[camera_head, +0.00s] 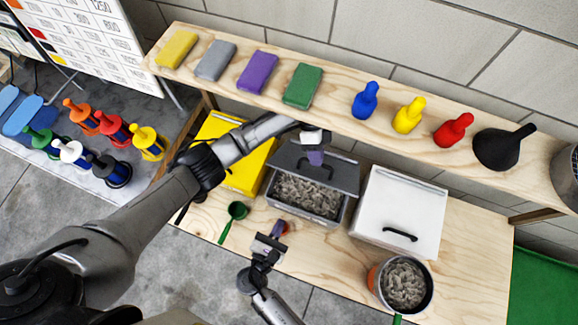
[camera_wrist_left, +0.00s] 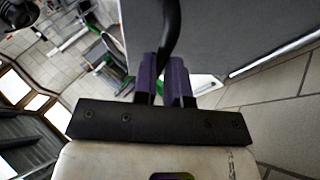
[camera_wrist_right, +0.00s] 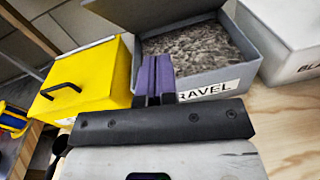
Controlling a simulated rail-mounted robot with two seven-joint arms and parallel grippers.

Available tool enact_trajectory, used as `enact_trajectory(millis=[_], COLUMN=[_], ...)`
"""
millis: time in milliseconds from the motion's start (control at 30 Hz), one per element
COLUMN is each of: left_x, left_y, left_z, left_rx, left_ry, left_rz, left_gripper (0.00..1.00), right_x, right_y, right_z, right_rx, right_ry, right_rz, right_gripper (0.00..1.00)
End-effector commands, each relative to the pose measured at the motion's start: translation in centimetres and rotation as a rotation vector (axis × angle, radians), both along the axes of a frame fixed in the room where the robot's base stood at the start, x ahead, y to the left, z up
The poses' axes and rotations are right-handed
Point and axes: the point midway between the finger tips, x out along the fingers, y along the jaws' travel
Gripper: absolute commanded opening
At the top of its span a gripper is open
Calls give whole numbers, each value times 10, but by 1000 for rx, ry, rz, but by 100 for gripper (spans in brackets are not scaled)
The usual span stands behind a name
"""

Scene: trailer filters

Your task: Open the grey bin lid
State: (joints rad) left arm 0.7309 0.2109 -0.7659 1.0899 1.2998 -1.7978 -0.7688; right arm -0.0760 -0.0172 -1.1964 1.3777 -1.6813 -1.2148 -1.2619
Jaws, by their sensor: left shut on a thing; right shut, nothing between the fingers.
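The grey bin (camera_head: 278,205) stands on the wooden bench, and its label partly shows in the right wrist view (camera_wrist_right: 216,88). Its grey lid (camera_head: 342,178) is raised and tilted back, with gravel (camera_head: 305,195) visible inside. My left gripper (camera_head: 315,157) is at the lid. In the left wrist view its purple fingers (camera_wrist_left: 166,78) are shut on the black lid handle (camera_wrist_left: 172,28), beside the grey lid face (camera_wrist_left: 215,40). My right gripper (camera_head: 279,229) is shut and empty in front of the bin; its purple fingers show in the right wrist view (camera_wrist_right: 154,78).
A yellow bin (camera_head: 243,172) stands left of the grey bin and a white bin (camera_head: 400,205) stands right, both closed. A green scoop (camera_head: 236,211) lies at the front left. A gravel-filled pot (camera_head: 403,284) is at the front right. A shelf (camera_head: 335,105) with blocks and bottles runs behind.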

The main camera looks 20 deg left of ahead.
Motion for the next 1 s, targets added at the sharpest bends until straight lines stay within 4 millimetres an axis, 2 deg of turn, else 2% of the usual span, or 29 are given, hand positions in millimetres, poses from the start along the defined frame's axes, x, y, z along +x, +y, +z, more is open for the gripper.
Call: enact_trajectory(millis=[133, 267, 700, 767, 1000], left_x=[0, 0, 0, 0, 0], left_y=[0, 0, 0, 0, 0], left_z=[0, 0, 0, 0, 0], left_rx=[-1, -1, -1, -1, -1], left_ry=[0, 0, 0, 0, 0], left_rz=[0, -1, -1, -1, -1], left_gripper=[0, 0, 0, 0, 0], right_x=[-2, 7, 87, 96, 114], right_y=[13, 16, 22, 23, 23], right_z=[1, 2, 4, 4, 25], right_rx=[-86, -108, -106, -105, -102], right_ry=[-55, -69, -69, -69, -66], right_rz=[59, 75, 73, 72, 73], right_gripper=[0, 0, 0, 0, 0])
